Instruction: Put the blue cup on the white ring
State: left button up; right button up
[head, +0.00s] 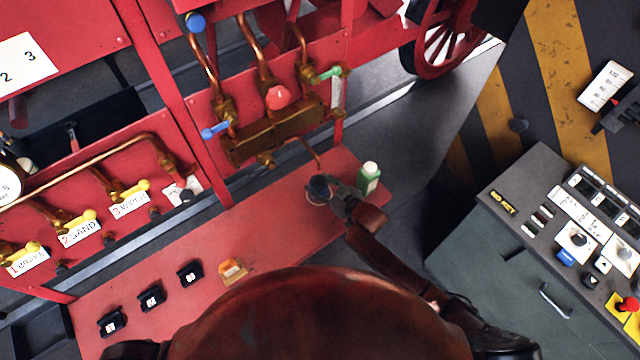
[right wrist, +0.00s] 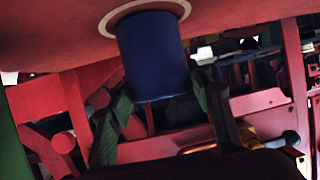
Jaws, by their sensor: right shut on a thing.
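The blue cup (head: 318,187) is dark in the head view, near the right end of the red shelf. It shows large and blue in the right wrist view (right wrist: 154,58). My right gripper (head: 338,194) is shut on it, with a finger on either side in the right wrist view (right wrist: 160,100). The white ring (right wrist: 108,22) is a flat ring on the red surface, showing around the cup's far end. The cup hides part of it. I cannot tell whether the cup touches the surface or hovers just above. My left gripper is not in view.
A green bottle with a white cap (head: 368,178) stands close to the right of my right gripper. Brass valves and pipes (head: 275,135) hang above the shelf. An orange block (head: 232,270) and several black switches lie left. The shelf's middle is clear. A grey console (head: 560,210) stands right.

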jog(key=shift+f, duration=0.15)
jog(key=o, duration=1.3)
jog(key=v, duration=1.2)
